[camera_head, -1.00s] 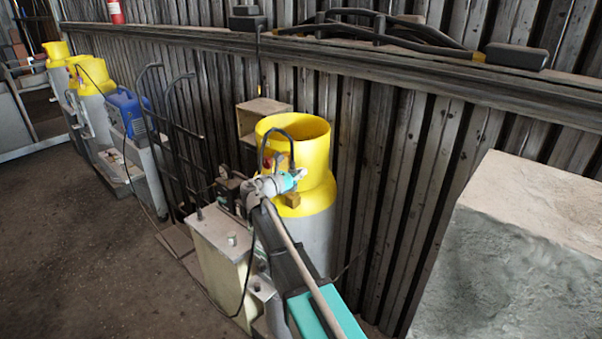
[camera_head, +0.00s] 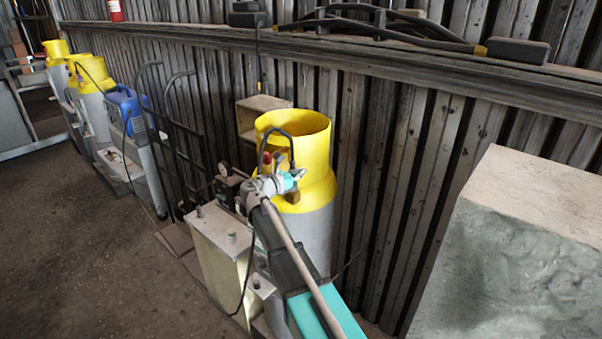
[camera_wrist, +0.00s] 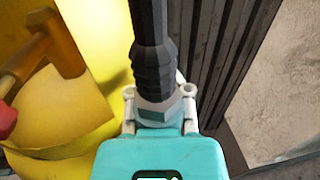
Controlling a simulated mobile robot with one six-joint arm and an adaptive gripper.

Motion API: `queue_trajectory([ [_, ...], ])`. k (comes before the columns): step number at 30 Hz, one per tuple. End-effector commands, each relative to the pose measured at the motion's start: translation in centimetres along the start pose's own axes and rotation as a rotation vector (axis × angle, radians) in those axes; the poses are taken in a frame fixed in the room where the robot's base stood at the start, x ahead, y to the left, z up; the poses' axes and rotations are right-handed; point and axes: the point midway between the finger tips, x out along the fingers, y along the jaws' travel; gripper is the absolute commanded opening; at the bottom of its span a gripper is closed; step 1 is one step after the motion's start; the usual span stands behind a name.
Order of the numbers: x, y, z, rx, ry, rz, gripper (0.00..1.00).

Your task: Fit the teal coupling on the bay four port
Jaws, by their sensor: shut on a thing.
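My gripper (camera_head: 299,177) is in front of the upper part of a grey cylinder with a yellow collar (camera_head: 314,145). In the wrist view my gripper (camera_wrist: 158,96) is shut, its small grey fingertips on either side of a grey hex collar of the held coupling (camera_wrist: 158,112). A black ribbed sleeve and hose (camera_wrist: 151,25) run up from this collar. A teal body fills the bottom of the wrist view; I cannot tell coupling from gripper there. A brass valve fitting (camera_head: 293,198) is on the cylinder, apart from the fingertips; it also shows upper left in the wrist view (camera_wrist: 62,48). No port opening is clear.
A ribbed wall (camera_head: 390,180) with a ledge stands behind the cylinder. A large pale block (camera_head: 530,240) is at right. A cream box (camera_head: 220,255) and a black hand truck (camera_head: 175,140) are left of the cylinder. Open floor (camera_head: 80,250) is at left.

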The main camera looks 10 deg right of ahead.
Motion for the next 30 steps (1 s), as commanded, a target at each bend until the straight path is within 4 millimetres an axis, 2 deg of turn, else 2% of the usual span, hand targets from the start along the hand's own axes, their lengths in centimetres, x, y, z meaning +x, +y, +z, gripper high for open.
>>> queue_trajectory([
  [12, -0.01, 0.01, -0.77, 0.0, -0.001, 0.0, 0.0],
  [13, -0.01, 0.01, -0.74, 0.0, -0.001, 0.0, 0.21],
  [20, -0.01, 0.0, -0.68, 0.0, 0.0, 0.0, 0.64],
  [21, -0.01, 0.0, -0.69, 0.0, 0.0, 0.0, 0.67],
  [30, -0.02, 0.0, -0.71, 0.0, 0.0, 0.0, 0.67],
])
